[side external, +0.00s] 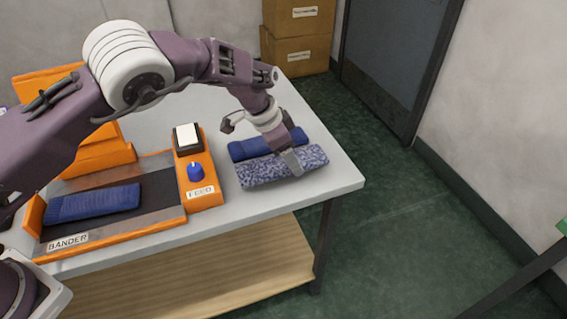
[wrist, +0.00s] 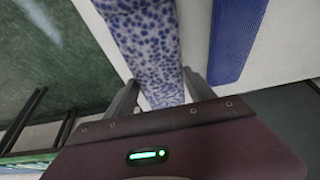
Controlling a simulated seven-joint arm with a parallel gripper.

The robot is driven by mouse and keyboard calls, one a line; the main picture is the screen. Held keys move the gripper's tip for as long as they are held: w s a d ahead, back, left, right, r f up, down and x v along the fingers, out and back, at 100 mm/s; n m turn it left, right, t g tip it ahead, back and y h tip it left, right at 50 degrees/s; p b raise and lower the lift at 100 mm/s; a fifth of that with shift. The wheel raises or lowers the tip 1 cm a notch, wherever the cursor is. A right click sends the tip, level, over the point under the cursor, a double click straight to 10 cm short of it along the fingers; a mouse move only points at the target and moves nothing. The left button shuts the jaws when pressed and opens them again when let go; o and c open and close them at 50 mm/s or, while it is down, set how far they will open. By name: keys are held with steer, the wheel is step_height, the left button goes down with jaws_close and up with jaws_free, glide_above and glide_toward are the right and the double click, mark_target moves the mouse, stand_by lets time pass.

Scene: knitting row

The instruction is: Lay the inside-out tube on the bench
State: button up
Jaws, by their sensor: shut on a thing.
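The inside-out tube (side external: 255,172), speckled blue and white, lies along the right part of the bench (side external: 330,180) in the side view. It also shows in the wrist view (wrist: 145,40), running up from between my fingers. My gripper (side external: 291,164) is shut on it near its right end. The tube appears to be at the bench top; I cannot tell whether its whole length touches. A plain blue tube (side external: 250,148) lies just behind it, and its ribbed surface shows in the wrist view (wrist: 238,40).
The orange bander (side external: 165,212) with another blue tube (side external: 95,203) on its belt stands at the left. Its feed panel (side external: 205,180) has a blue knob (side external: 195,172). The bench's right edge is close to my gripper, with green floor beyond. Cardboard boxes (side external: 297,50) stand behind.

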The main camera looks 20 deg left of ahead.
step_height(320, 180, down, 3)
steer(key=shift+f, duration=0.2)
steer(key=shift+f, duration=0.1)
steer(key=o, duration=1.3)
steer(key=v, duration=1.2)
